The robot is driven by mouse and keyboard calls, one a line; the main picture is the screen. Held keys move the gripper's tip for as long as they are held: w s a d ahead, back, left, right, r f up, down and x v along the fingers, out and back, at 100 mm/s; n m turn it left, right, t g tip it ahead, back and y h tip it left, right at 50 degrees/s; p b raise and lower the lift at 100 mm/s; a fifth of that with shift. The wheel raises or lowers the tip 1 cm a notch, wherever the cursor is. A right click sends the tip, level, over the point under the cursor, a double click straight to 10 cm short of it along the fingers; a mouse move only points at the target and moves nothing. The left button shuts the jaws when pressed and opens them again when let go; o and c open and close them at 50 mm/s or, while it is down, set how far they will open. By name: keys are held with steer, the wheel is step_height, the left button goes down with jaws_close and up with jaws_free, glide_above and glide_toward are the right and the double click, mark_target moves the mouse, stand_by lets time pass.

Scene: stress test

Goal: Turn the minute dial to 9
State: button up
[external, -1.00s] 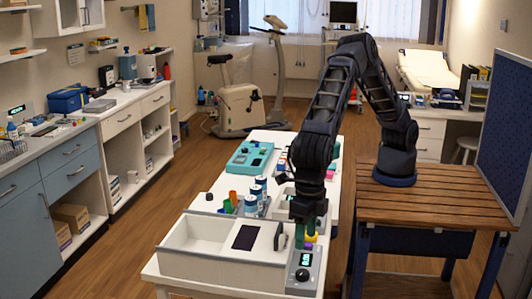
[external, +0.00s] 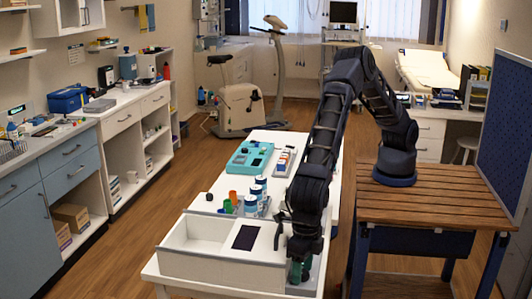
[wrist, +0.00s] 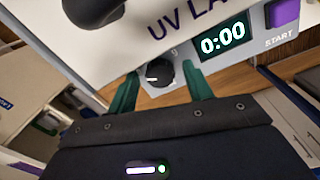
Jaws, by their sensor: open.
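The minute dial (wrist: 156,73) is a black round knob with a white mark, on a grey panel in the wrist view. A green lit display (wrist: 223,36) reading 0:00 is right of it, and a purple START button (wrist: 283,12) is further right. My gripper (wrist: 160,70) is open, with one green finger on each side of the dial; I cannot tell whether they touch it. In the external view my gripper (external: 299,270) points down at the table's near right end and hides the panel and dial.
A white box (external: 210,262) with a dark window (external: 245,237) stands left of my gripper. A black handle-like part (external: 280,233) rises beside my arm. Blue-and-white cans (external: 261,184) and a teal case (external: 249,157) stand farther back on the table.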

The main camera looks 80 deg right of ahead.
steer(key=shift+c, duration=0.2)
steer(key=c, duration=0.9)
steer(key=shift+c, duration=0.2)
